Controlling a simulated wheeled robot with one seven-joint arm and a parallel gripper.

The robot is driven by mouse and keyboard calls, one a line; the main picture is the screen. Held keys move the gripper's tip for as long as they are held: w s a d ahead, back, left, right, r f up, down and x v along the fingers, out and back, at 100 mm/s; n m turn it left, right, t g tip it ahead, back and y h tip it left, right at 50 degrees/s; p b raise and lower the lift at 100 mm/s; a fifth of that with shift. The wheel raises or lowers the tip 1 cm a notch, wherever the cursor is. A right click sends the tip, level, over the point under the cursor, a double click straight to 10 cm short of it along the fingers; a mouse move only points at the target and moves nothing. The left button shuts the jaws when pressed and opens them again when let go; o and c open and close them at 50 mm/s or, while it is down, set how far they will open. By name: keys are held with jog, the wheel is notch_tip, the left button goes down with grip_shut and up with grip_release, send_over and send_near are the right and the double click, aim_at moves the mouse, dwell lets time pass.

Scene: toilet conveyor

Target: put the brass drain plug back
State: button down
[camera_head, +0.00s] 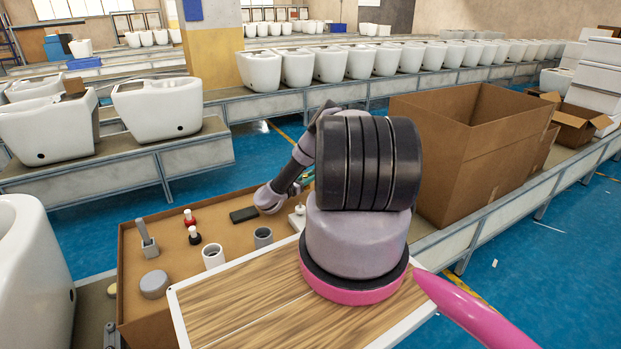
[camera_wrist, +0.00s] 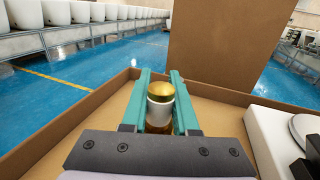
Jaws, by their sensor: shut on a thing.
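The brass drain plug (camera_wrist: 161,89) shows in the wrist view as a gold domed top with a white band below it and more gold under that. It stands between the teal fingers of my gripper (camera_wrist: 160,78), which is shut on it. Whether the white band is part of the plug or a separate piece, I cannot tell. The plug's lower end is hidden by the gripper body. In the head view my gripper (camera_head: 304,180) is mostly hidden behind my arm, over the far right part of a shallow cardboard tray (camera_head: 185,265). The plug is not visible there.
The tray holds a white cup (camera_head: 213,257), a grey cup (camera_head: 263,238), a black block (camera_head: 243,214), a round grey disc (camera_head: 154,284) and small bottles. A wood-topped board (camera_head: 240,310) lies in front. A large open cardboard box (camera_head: 470,150) stands to the right.

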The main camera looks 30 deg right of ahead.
jog(key=shift+f, duration=0.2)
jog(key=shift+f, duration=0.55)
jog(key=c, duration=0.7)
grip_release()
